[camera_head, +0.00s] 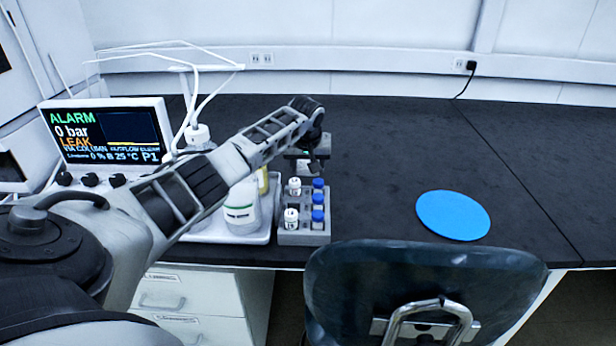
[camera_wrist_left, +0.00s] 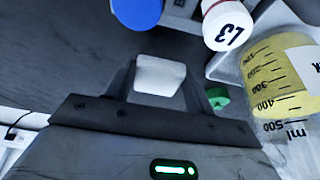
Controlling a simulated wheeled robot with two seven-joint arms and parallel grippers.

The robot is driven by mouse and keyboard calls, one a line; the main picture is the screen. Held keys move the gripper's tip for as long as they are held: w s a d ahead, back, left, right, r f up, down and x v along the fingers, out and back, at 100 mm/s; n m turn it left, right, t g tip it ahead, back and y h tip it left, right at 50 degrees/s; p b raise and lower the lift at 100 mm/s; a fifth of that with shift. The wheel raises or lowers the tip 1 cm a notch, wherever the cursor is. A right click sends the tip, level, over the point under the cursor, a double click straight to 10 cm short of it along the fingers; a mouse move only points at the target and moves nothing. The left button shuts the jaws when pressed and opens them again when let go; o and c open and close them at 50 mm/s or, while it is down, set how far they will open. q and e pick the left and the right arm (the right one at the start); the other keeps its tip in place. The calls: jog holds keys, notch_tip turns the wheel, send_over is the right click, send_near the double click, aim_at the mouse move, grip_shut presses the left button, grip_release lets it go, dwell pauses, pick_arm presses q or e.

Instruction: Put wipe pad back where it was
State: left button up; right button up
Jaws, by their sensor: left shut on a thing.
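My left gripper (camera_head: 312,158) is above the dark bench, just behind the grey vial rack (camera_head: 303,238). In the left wrist view the gripper (camera_wrist_left: 165,82) is shut on a small white block-like pad (camera_wrist_left: 160,75), which appears to be the wipe pad. The pad sits between the two dark fingers. In the head view the arm and gripper hide most of the pad, and I cannot tell whether it touches anything below. My right gripper is not in view.
The rack holds several white- and blue-capped vials. White-capped bottle (camera_head: 240,212) stands on a white tray (camera_head: 232,238) left of it. The alarm screen (camera_head: 108,135) is at the left. A blue disc (camera_head: 453,215) lies right; a chair (camera_head: 425,270) stands in front. The bench's back right is clear.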

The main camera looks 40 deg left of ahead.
aim_at(307, 172)
pick_arm(q)
jog(key=shift+f, duration=1.7)
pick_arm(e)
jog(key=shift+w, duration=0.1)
pick_arm(q)
jog(key=shift+f, duration=0.15)
jog(key=o, duration=0.9)
jog(key=shift+o, duration=0.2)
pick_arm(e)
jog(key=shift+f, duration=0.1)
pick_arm(q)
jog(key=shift+r, duration=0.45)
jog(key=p+v, duration=0.1)
jog(key=v, duration=1)
jog(key=shift+r+p, duration=0.25)
jog(key=shift+p, duration=0.1)
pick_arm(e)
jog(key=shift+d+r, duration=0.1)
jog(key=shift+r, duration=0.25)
